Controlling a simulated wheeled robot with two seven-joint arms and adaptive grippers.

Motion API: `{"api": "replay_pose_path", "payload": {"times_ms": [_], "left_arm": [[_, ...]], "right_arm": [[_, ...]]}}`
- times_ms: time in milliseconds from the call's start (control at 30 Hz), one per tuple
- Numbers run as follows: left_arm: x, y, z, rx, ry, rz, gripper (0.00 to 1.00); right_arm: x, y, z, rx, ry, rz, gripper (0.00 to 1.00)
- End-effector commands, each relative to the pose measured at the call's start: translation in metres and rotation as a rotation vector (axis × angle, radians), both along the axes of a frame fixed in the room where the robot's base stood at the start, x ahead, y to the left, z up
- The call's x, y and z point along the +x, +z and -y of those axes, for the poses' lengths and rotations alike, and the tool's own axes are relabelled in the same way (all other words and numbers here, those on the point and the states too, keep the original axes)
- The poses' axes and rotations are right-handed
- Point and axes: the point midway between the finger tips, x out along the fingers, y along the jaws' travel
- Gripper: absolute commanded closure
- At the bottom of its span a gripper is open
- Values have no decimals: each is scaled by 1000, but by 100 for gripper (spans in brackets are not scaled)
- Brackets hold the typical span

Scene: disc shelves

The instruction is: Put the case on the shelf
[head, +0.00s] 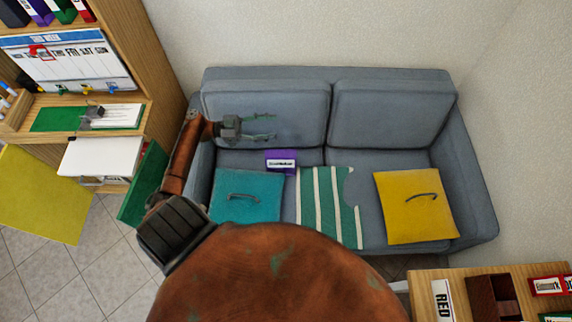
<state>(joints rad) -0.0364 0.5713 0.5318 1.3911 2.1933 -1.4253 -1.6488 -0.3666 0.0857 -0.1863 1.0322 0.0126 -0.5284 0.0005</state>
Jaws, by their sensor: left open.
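A small purple case (281,155) with a white label lies on the grey sofa's seat, near the middle, by the teal cushion. My left gripper (266,127) is open and empty, in front of the sofa's left back cushion in the picture. Its fingers point right, and it appears above and slightly left of the case, apart from it. A wooden shelf unit (158,62) stands at the upper left with coloured upright items on it. Another wooden unit (425,288) at the lower right holds labelled items, one reading RED. My right gripper is not in view.
The grey sofa (391,110) carries a teal cushion (247,207), a green-striped cloth (325,205) and a yellow cushion (412,220). A desk-like board with papers (118,117) and a white drawer (98,158) jut out at left. Tiled floor shows at lower left.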

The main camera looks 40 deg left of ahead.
Motion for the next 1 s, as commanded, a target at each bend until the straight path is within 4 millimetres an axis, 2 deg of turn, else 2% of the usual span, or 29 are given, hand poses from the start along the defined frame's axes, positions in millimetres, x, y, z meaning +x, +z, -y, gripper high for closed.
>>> {"api": "replay_pose_path", "payload": {"times_ms": [33, 300, 500, 700, 1000], "left_arm": [[0, -32, 0, 0, -1, -16, 49], [0, -122, 2, 0, -4, -69, 49], [-3, -174, 1, 1, -3, -104, 49], [-5, -195, 1, 1, -2, -118, 49], [11, -196, 20, 1, -2, -118, 49]], "right_arm": [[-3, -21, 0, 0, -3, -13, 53], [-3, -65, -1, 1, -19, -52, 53], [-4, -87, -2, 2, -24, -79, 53], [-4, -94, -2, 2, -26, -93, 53], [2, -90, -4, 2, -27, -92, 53]]}}
